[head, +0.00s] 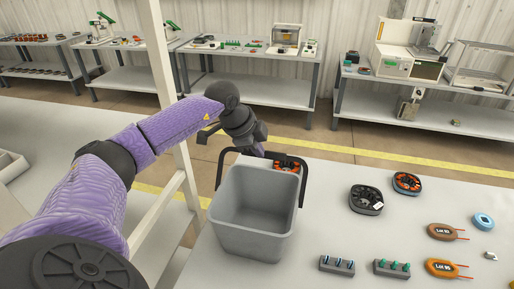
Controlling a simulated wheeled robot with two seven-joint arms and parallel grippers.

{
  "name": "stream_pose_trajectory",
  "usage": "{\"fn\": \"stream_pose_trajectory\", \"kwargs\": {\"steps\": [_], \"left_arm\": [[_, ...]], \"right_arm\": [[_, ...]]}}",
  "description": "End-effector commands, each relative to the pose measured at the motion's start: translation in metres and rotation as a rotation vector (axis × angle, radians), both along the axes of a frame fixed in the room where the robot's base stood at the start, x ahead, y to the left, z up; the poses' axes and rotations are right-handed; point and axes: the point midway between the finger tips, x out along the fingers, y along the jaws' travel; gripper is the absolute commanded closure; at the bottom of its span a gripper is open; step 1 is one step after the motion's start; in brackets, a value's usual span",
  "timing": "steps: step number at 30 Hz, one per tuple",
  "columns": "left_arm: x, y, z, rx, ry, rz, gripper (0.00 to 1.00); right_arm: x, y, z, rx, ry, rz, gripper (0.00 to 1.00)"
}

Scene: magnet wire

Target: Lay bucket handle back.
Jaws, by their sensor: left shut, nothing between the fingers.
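A grey bucket (253,228), open and seemingly empty, stands upright on the light table. Its black handle (221,168) rises along both sides and crosses beyond the far rim; I cannot tell exactly how far it tilts. My left gripper (258,149) is at the far side of the bucket, by the handle's crossbar, shut with nothing held. The gripper and bar overlap, so I cannot tell if they touch. My right gripper is not in view.
A black and orange round part (287,165) lies behind the bucket, partly hidden. Dark round parts (366,199), orange coils (445,268), a blue ring (483,221) and small racks (337,266) lie to the right. A white post (163,60) stands left of the bucket.

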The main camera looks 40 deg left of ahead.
Motion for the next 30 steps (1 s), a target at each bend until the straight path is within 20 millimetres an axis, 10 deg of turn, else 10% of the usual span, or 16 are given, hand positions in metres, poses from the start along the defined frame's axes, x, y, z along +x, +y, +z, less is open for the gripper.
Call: {"fn": "stream_pose_trajectory", "kwargs": {"steps": [14, 30], "left_arm": [[0.036, 0.019, -0.023, -0.002, -0.002, 0.001, 1.0], [0.06, 0.032, -0.065, 0.0, 0.0, 0.0, 1.0]], "right_arm": [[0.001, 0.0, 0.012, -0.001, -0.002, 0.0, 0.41], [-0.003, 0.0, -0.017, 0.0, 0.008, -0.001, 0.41]]}}
